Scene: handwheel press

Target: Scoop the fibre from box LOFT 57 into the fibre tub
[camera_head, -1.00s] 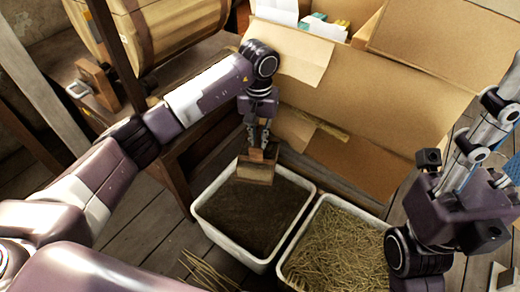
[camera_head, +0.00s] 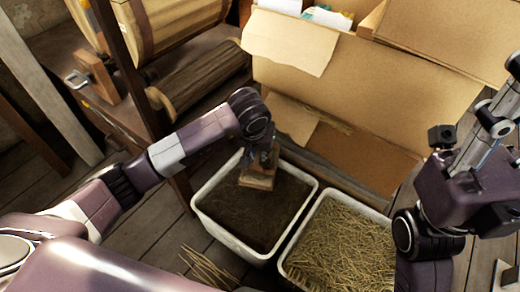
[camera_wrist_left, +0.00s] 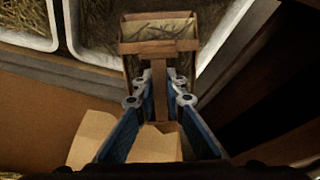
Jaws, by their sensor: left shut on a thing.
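My left gripper (camera_head: 266,158) is shut on the handle of a wooden scoop (camera_head: 257,180). In the left wrist view the blue fingers (camera_wrist_left: 160,105) flank the handle, and the scoop (camera_wrist_left: 158,35) seems to hold some fibre strands. The scoop is over or inside a white tub (camera_head: 228,238) with dark brown fill, near its back; contact with the fill is unclear. A second white tub (camera_head: 313,206) beside it holds pale straw-like fibre. A large open cardboard box (camera_head: 340,85) stands behind; I read no label on it. My right wrist (camera_head: 470,190) is at the right; its fingers are unclear.
A bench with a barrel (camera_head: 180,25) and a log (camera_head: 200,78) stands left of the tubs. A cardboard flap (camera_head: 290,42) hangs from the box's front. Loose straws (camera_head: 208,268) lie on the plank floor (camera_head: 150,235), which is otherwise clear at front left.

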